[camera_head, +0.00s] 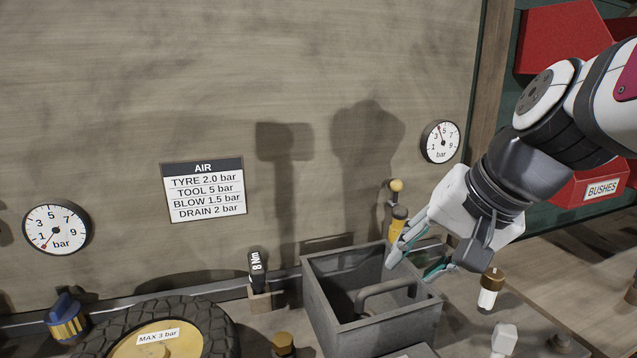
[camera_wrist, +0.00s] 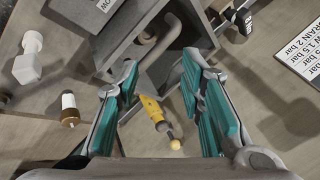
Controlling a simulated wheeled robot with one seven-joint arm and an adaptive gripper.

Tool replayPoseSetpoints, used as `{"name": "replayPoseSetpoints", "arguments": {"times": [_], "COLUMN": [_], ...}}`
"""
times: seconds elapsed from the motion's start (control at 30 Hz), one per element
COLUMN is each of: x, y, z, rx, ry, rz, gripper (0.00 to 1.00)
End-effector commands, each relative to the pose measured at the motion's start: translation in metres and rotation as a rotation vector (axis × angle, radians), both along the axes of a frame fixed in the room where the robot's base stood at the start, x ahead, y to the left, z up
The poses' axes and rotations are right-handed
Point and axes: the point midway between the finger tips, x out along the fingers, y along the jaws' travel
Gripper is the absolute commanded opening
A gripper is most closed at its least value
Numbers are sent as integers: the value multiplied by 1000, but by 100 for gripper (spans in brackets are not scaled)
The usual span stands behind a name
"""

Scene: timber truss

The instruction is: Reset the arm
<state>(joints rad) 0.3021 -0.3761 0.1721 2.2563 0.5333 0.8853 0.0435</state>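My gripper (camera_head: 430,262) is at the right in the head view, over the right edge of a grey open box. In the wrist view its two teal-padded fingers (camera_wrist: 165,105) stand wide apart with nothing held between them. A yellow-handled tool with a ball end (camera_head: 398,220) stands behind the fingers in the head view. In the wrist view this tool (camera_wrist: 153,110) shows in the gap between the fingers, and I cannot tell its distance from them. My arm reaches in from the upper right.
The grey box (camera_head: 322,298) holds a bent pipe (camera_head: 385,290). A tyre (camera_head: 215,325), a black 8 Nm tool (camera_head: 255,266) and a brown-and-white bottle (camera_head: 490,290) stand around it. Gauges (camera_head: 57,229) and an AIR sign (camera_head: 203,190) are on the wall. Red bins (camera_head: 585,192) are at right.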

Motion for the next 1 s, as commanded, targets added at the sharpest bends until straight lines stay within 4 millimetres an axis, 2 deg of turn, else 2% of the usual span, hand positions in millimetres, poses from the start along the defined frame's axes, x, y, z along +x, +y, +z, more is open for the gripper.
{"name": "replayPoseSetpoints", "arguments": {"times": [0.03,0.1,0.2,0.4,0.53,0.87,1.0], "x": [-34,-73,-117,-184,-219,-213,-212], "y": [2,-3,-13,-38,-56,-56,-56], "z": [-8,-20,-35,-58,-71,-15,16], "rx": [-57,-130,-215,-345,-420,-431,-440], "ry": [33,81,142,237,290,216,172], "rz": [66,138,221,336,398,378,369], "gripper": [35,35,35,35,35,35,35]}}
